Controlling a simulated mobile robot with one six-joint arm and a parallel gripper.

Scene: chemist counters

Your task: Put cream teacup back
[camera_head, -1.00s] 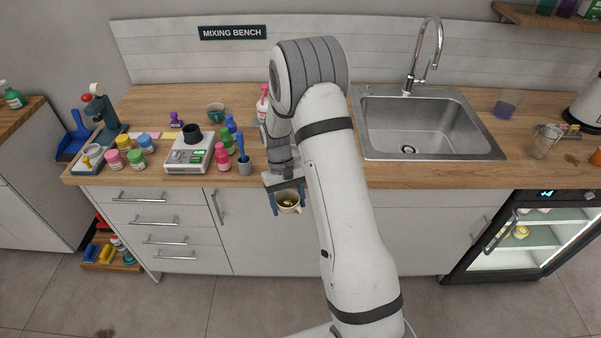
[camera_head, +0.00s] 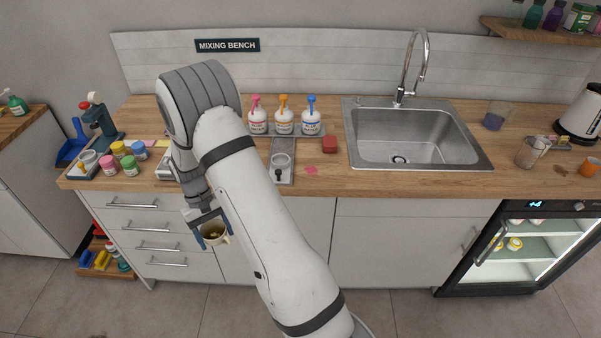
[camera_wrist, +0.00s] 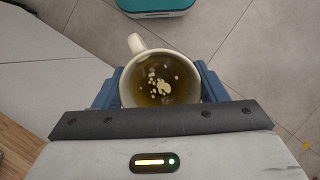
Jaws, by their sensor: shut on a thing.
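The cream teacup (camera_head: 215,239) is held in my gripper (camera_head: 212,234), in front of the drawers and below the counter top in the head view. In the wrist view the teacup (camera_wrist: 160,98) sits between the two blue fingers of my gripper (camera_wrist: 160,90), its handle toward the upper left. It holds a brownish-green liquid with pale bits floating in it. The cup looks roughly upright. No saucer or marked place for the cup can be made out.
The wooden counter (camera_head: 400,183) carries pump bottles (camera_head: 284,122), a red block (camera_head: 330,145), a sink (camera_head: 415,140) and a glass beaker (camera_head: 527,153). Small jars (camera_head: 130,167) crowd its left end. A lit glass-door fridge (camera_head: 530,245) stands lower right. A teal-topped object (camera_wrist: 155,8) lies on the floor.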

